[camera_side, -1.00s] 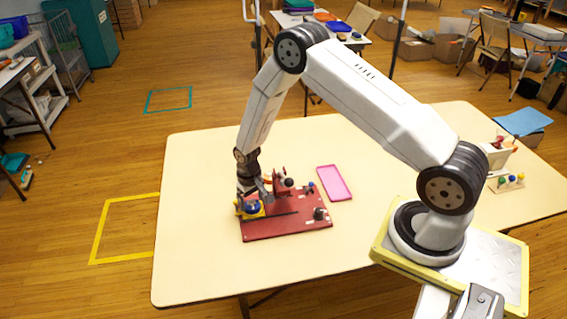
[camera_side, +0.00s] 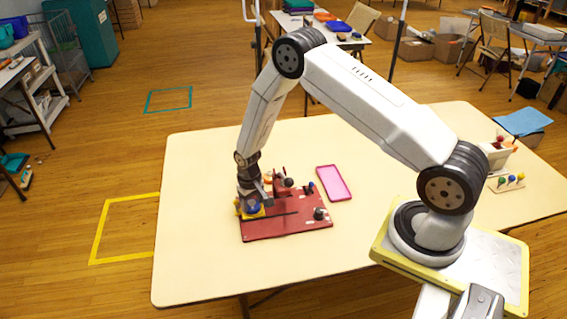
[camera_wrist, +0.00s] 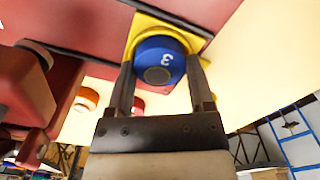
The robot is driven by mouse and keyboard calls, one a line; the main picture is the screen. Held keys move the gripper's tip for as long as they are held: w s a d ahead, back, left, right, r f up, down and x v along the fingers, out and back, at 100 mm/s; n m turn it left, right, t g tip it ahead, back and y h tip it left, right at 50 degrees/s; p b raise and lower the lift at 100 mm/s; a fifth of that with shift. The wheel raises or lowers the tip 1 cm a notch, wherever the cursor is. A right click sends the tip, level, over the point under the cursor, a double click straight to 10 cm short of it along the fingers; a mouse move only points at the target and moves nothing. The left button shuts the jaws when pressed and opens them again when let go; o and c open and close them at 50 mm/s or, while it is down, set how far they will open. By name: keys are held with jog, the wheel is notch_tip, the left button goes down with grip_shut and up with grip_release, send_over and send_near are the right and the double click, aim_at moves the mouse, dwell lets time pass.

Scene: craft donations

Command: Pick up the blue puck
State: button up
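The blue puck (camera_side: 254,210), marked with a 3 in the wrist view (camera_wrist: 158,62), sits at a yellow holder (camera_wrist: 143,24) on the left of the red board (camera_side: 287,226). My gripper (camera_side: 251,203) is low over the puck. In the wrist view the open fingers of my gripper (camera_wrist: 160,68) stand on either side of the puck. The puck appears still seated; whether either finger touches it is hard to tell.
Red blocks and dark knobs stand on the board right of my gripper, including a dark knob (camera_side: 319,214). A pink tray (camera_side: 334,183) lies behind the board. The front of the table (camera_side: 200,270) is clear.

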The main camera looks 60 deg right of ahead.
aim_at(252, 204)
jog(key=shift+r, duration=0.2)
jog(key=shift+r, duration=3.55)
